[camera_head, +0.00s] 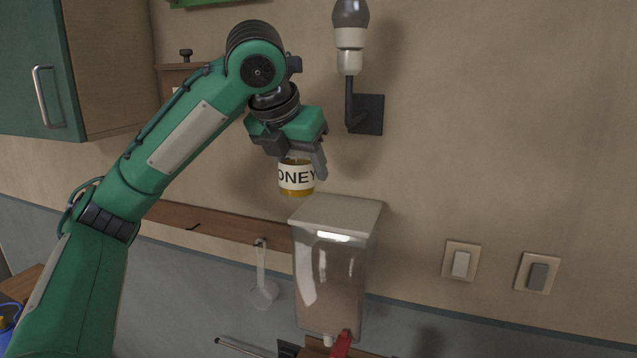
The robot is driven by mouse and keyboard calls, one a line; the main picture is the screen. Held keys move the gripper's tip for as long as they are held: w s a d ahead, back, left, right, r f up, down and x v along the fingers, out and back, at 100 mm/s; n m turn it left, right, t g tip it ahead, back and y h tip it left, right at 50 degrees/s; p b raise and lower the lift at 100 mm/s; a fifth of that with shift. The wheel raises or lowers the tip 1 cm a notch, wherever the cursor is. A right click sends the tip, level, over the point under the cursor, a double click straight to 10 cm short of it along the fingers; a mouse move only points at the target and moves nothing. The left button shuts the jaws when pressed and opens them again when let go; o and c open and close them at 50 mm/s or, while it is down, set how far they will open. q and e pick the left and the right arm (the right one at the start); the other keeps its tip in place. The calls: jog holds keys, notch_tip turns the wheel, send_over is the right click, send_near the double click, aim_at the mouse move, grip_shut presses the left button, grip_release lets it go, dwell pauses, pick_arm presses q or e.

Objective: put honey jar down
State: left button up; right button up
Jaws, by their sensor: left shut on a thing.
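The honey jar (296,181) is a small amber jar with a pale label reading "ONEY". It is upright in the middle of the head view. My left gripper (296,165) is shut on its upper part from above, and the fingers hide the jar's top. The jar appears just above the lid of a clear dispenser (333,275); I cannot tell whether it is in front of it or over it. My right gripper is not in view.
A green cabinet (30,60) hangs at upper left. A wall lamp (350,50) is close to the right of my gripper. A ladle (264,292) hangs from a wooden rail (215,221). Two switches (461,263) are on the right wall. The upper right wall is bare.

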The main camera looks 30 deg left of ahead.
pick_arm(q)
jog(key=w+p, duration=0.1)
jog(key=w, duration=0.1)
jog(key=w+a+f+p, duration=0.1)
jog(key=w, duration=0.2)
jog(key=w+f+p, duration=0.1)
jog(key=w+p, duration=0.1)
jog(key=shift+w+a+f, duration=0.1)
jog(key=shift+w+a, duration=0.2)
jog(key=shift+a, duration=0.1)
jog(key=shift+s+f, duration=0.1)
jog(key=shift+f, duration=0.45)
notch_tip(320, 180, down, 3)
jog(key=shift+r+p, duration=0.15)
jog(key=shift+p, duration=0.95)
jog(key=shift+w+f+p, duration=0.2)
jog(key=shift+f+p, duration=0.15)
jog(key=shift+f, duration=0.1)
jog(key=o, duration=1.2)
jog(key=shift+f, duration=0.1)
